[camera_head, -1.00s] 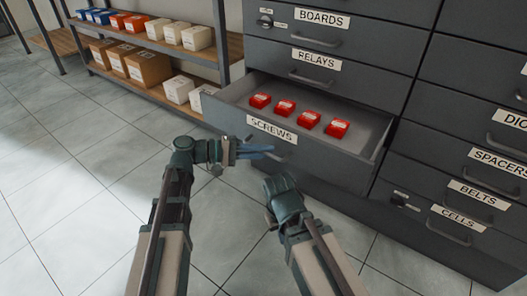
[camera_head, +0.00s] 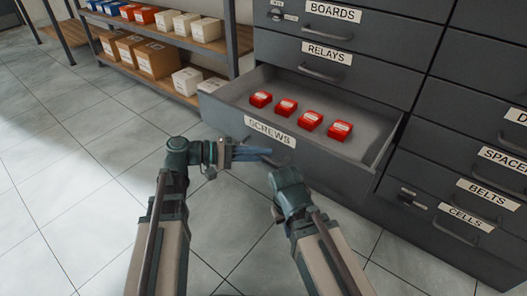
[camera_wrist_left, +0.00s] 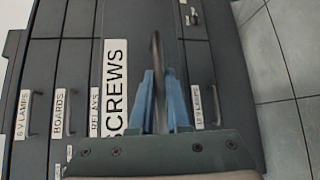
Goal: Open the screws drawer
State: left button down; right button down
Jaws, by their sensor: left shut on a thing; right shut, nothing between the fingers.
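The screws drawer (camera_head: 335,178) stands pulled out of the grey cabinet, with its SCREWS label (camera_head: 270,133) on the front. Red boxes (camera_head: 311,121) sit in a row inside it. My left gripper (camera_head: 262,152) is at the drawer front just below the label, its blue fingers shut on the drawer handle. In the left wrist view the dark handle bar (camera_wrist_left: 156,55) runs between the fingers (camera_wrist_left: 160,100). My right gripper (camera_head: 285,180) is shut and empty, below and to the right of the left one. Its fingertips are hard to make out.
The RELAYS drawer (camera_head: 325,68) and BOARDS drawer (camera_head: 350,30) above are shut. BELTS (camera_head: 480,195) and CELLS (camera_head: 460,230) drawers at right are shut. A shelf with boxes (camera_head: 158,60) stands at the left. Tiled floor (camera_head: 70,190) at the left is clear.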

pick_arm(q)
jog(key=c, duration=0.9)
grip_release()
jog(key=shift+a, duration=0.1)
jog(key=s+a+r+p, duration=0.2)
jog(key=a, duration=1.1)
jog(key=shift+a, duration=0.15)
